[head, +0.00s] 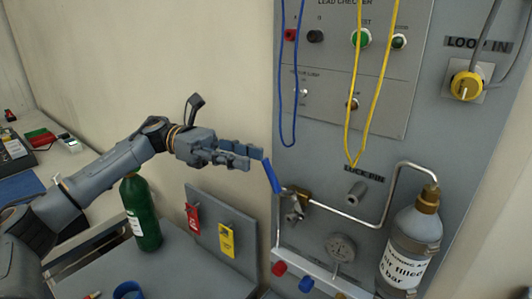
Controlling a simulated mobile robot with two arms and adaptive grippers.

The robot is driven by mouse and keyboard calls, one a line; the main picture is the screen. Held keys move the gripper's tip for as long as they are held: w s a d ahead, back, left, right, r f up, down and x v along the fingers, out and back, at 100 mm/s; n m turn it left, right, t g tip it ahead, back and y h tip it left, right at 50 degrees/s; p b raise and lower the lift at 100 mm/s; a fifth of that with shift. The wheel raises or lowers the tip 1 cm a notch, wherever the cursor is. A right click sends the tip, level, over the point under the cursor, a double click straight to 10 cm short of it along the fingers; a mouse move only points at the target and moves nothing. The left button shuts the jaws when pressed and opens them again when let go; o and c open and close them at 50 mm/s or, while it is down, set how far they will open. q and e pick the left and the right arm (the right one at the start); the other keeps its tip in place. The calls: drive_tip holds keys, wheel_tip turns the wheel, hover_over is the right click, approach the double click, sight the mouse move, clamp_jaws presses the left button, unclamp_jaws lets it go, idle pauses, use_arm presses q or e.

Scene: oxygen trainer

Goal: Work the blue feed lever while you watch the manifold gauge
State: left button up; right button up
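The blue feed lever (272,177) stands tilted at the left end of the pipework on the grey panel, its top leaning left. My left gripper (256,160) comes in from the left with its fingertips right at the lever's upper end. I cannot tell whether they touch it. The two fingers lie close together in this view, and whether they are open or shut is unclear. A round grey dial-like part (340,247), perhaps the manifold gauge, sits low on the panel; no reading can be made out. My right gripper is not in view.
A grey bottle (411,243) hangs at the right on a bent metal pipe (392,180). Blue (281,90) and yellow (351,110) cords hang above. A green cylinder (140,215) and red (193,218) and yellow (227,241) tags are below my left arm.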

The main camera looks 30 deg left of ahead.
sight(262, 161)
use_arm(q)
drive_tip(key=d+p, duration=0.1)
drive_tip(key=d, duration=0.3)
drive_tip(key=shift+r, duration=0.15)
drive_tip(key=shift+w+d, duration=0.1)
drive_tip(key=shift+d, duration=0.35)
clamp_jaws()
